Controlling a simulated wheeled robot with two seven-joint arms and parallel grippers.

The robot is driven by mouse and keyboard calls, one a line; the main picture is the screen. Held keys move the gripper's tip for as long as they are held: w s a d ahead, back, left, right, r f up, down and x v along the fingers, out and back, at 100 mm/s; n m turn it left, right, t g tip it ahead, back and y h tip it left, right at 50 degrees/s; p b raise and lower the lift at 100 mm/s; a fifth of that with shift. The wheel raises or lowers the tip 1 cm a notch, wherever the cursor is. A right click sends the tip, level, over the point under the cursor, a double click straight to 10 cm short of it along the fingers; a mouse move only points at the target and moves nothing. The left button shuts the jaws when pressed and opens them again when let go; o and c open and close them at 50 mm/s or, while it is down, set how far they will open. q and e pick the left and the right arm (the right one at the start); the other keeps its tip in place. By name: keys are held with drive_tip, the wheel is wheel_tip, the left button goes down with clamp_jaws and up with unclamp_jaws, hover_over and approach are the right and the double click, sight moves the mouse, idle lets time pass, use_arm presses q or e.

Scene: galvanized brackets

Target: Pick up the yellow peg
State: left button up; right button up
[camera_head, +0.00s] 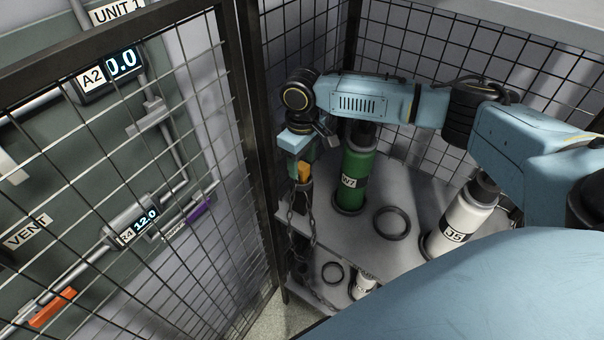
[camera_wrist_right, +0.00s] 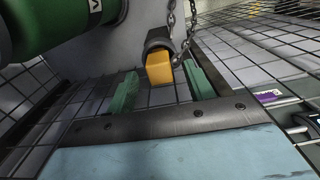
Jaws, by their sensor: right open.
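The yellow peg (camera_head: 304,172) is a small orange-yellow block. It sits in a dark round holder at the cage corner, with a chain beside it. In the right wrist view the peg (camera_wrist_right: 158,72) shows between the two green fingers of my right gripper (camera_wrist_right: 160,78), with a gap on each side. My right gripper (camera_head: 304,160) is open and reaches down at the peg in the head view, partly hiding it. The holder (camera_wrist_right: 157,40) surrounds the peg's far end in the wrist view. My left gripper is not in view.
A green cylinder (camera_head: 356,175) stands close to the right of the peg. A white cylinder (camera_head: 462,222) and a black ring (camera_head: 391,222) are on the grey shelf (camera_head: 365,240). Mesh fence panels (camera_head: 225,130) border the left and back. The chain (camera_head: 291,215) hangs below the peg.

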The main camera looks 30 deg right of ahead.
sight(303, 165)
drive_tip(key=shift+f, duration=0.25)
clamp_jaws()
drive_tip(key=shift+r, duration=0.15)
drive_tip(key=shift+r, duration=0.2)
wheel_tip(303, 165, up, 3)
drive_tip(key=shift+s+d+b, duration=0.1)
drive_tip(key=shift+d+b, duration=0.05)
drive_tip(key=shift+b, duration=0.15)
drive_tip(key=s+d+b, duration=0.1)
drive_tip(key=s+d, duration=0.2)
drive_tip(key=s, duration=0.5)
drive_tip(key=s+d, duration=0.3)
drive_tip(key=s, duration=0.5)
drive_tip(key=shift+s+d+b, duration=0.2)
drive_tip(key=shift+d+b, duration=0.1)
drive_tip(key=shift+b, duration=0.1)
